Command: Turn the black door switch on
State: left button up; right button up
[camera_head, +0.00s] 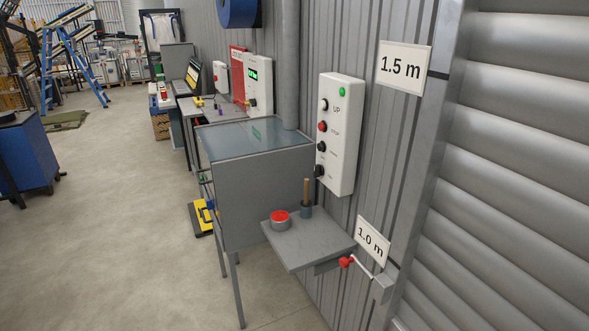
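A white control box (343,135) is mounted on the grey corrugated wall at centre right. The lower labels are too small to read, and I cannot tell the knob's setting. Neither of my grippers is in view.
Below the box, a small grey shelf (299,258) holds a red-topped round item (280,220) and a wooden-handled tool (306,195). A red-knobbed lever (346,262) is beside it. A grey cabinet (246,195) stands left. Open floor (110,240) lies farther left; a shutter (520,180) is right.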

aim_at(318, 171)
jog(key=i+j, duration=0.15)
jog(key=j, duration=0.2)
jog(key=i+j+z, duration=0.1)
jog(key=j, duration=0.3)
jog(key=i+j, duration=0.25)
jog(key=j, duration=0.15)
jog(key=i+j+z, duration=0.1)
jog(key=j, duration=0.25)
jog(key=i+j, duration=0.2)
jog(key=j, duration=0.2)
